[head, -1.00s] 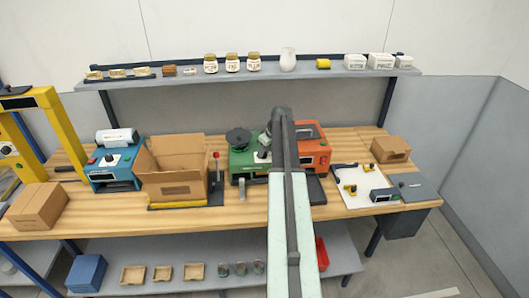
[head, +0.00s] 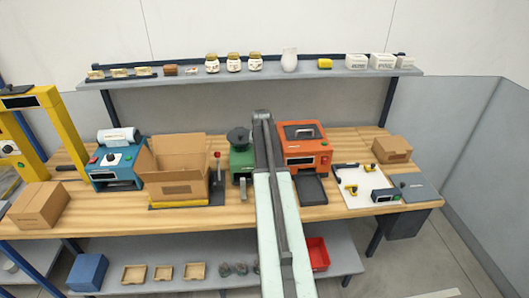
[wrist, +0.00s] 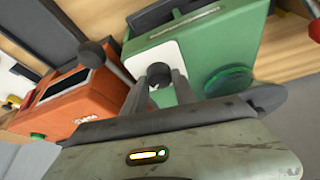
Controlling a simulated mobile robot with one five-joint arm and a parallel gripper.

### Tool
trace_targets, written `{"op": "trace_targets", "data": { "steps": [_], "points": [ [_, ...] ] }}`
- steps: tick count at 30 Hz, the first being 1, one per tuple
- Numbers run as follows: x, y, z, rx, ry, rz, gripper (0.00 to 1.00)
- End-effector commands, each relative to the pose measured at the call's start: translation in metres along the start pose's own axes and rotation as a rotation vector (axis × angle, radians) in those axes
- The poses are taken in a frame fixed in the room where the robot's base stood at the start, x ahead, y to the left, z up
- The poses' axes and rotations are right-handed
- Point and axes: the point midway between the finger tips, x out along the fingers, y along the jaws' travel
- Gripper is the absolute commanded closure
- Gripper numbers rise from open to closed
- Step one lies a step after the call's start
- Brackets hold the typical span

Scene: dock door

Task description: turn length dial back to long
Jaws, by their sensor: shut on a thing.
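The green machine (head: 241,165) stands on the bench, partly hidden behind my arm in the head view. In the wrist view, the green machine (wrist: 205,45) fills the upper middle, with a white panel (wrist: 141,57) on its face. A round black dial (wrist: 158,70) sits on that panel. My gripper (wrist: 158,82) is at the panel, its two fingers shut on the black dial from either side. In the head view the gripper and this dial are hidden behind my arm. I cannot read any length marking on the panel.
The orange machine (head: 304,150) stands close to the right of the green one. A black ball knob on a stalk (wrist: 92,53) is near my fingers. An open carton (head: 178,163), a red-tipped lever (head: 217,165) and the blue machine (head: 113,164) stand to the left.

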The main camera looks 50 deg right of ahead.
Motion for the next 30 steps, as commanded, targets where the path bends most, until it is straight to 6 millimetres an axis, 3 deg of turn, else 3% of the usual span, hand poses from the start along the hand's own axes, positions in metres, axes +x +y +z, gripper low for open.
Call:
{"op": "trace_targets", "data": {
  "steps": [15, 30],
  "points": [
    [0.0004, -0.0022, 0.0003, 0.333, -0.004, 0.139, 1.0],
    [0.0003, -0.0023, 0.001, 0.413, -0.005, 0.171, 1.0]
  ]
}}
